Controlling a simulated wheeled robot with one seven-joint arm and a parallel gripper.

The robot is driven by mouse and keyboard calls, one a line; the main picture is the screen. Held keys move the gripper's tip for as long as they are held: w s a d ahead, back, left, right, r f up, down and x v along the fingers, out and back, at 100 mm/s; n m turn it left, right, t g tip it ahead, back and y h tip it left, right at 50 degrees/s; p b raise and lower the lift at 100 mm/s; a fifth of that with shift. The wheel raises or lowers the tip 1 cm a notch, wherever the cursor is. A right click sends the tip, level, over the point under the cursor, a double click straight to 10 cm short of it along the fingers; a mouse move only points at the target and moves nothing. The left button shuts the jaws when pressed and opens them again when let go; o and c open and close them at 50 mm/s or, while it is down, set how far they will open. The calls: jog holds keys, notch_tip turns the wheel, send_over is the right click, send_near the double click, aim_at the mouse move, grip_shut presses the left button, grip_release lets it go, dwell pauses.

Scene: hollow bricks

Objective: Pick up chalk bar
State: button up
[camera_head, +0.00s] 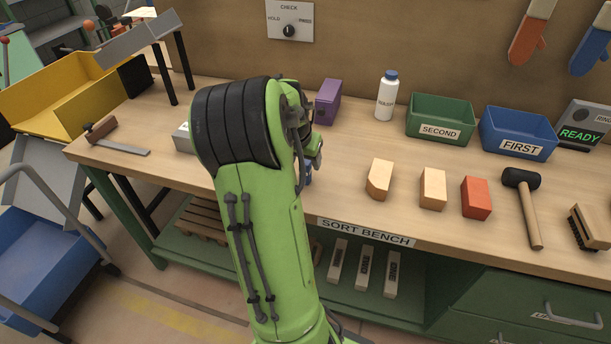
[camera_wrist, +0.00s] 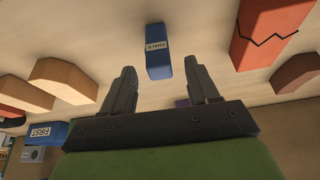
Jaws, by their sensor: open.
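The chalk bar is a small blue block with a white label that seems to read CHALK (camera_wrist: 157,52), lying on the bench at the top middle of the wrist view. My gripper (camera_wrist: 161,66) is open, its two dark fingers apart and pointing toward the bar. The bar lies in line with the gap, mostly beyond the fingertips; I cannot tell the exact distance. Nothing is between the fingers. In the head view my arm hides most of the gripper, and only a sliver of blue (camera_head: 308,176) shows beside it.
A cracked orange-red brick (camera_wrist: 264,32) lies right of the bar in the wrist view. Behind are a purple brick (camera_head: 328,102), white bottle (camera_head: 387,98), green SECOND bin (camera_head: 440,112) and blue FIRST bin (camera_head: 515,130).

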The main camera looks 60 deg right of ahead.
aim_at(306, 169)
jog(key=b+x, duration=0.1)
jog(key=x, duration=0.2)
jog(key=b+x, duration=0.1)
jog(key=x, duration=0.2)
jog(key=shift+a, duration=0.25)
